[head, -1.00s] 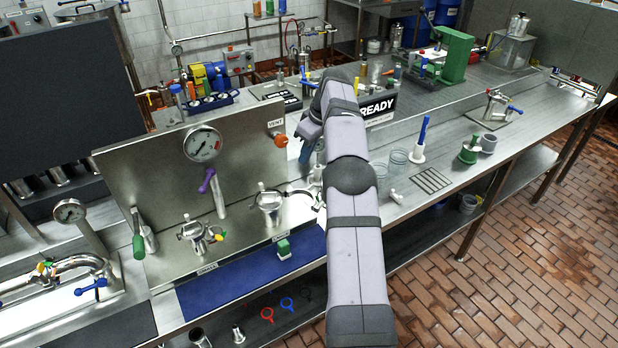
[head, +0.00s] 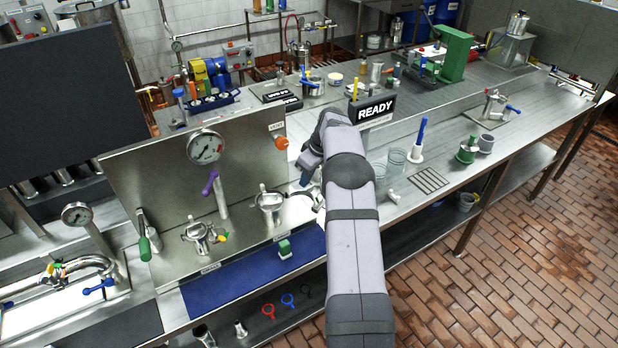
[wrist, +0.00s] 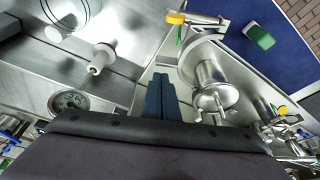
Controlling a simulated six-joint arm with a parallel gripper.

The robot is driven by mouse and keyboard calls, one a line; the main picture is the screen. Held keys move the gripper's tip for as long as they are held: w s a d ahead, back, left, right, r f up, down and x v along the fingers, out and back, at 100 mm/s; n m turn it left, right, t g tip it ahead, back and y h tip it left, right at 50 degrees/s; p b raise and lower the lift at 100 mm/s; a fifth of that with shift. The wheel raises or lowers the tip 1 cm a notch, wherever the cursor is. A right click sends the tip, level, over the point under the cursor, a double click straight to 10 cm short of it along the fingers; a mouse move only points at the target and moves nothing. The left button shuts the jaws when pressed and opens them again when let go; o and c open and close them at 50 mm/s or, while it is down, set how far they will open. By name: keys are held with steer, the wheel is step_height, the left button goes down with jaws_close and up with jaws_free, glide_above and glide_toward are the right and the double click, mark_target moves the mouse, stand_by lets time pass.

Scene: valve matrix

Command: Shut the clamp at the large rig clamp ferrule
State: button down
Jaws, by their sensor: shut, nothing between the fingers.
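My gripper (wrist: 160,95) shows in the wrist view as two dark blue fingers, shut together and empty. Just right of them, and apart as far as I can tell, is a steel ferrule (wrist: 210,76) with a clamp and a yellow-tipped handle (wrist: 175,18). I take it to be the middle ferrule (head: 269,202) on the rig in the head view. The part of its clamp towards my arm is hidden there. The plate labels are too small to read surely. A second clamped ferrule (head: 200,235), with a yellow-green handle, stands farther left.
An upright steel panel with a gauge (head: 207,147) stands behind the ferrules. A blue mat (head: 225,288) with a green block (head: 284,248) lies in front. A pale pipe stub (wrist: 100,57) and a clear beaker (wrist: 70,10) are left of my fingers in the wrist view.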

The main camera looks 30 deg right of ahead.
steer(key=shift+s+d, duration=0.25)
steer(key=shift+s, duration=0.3)
steer(key=shift+s, duration=0.1)
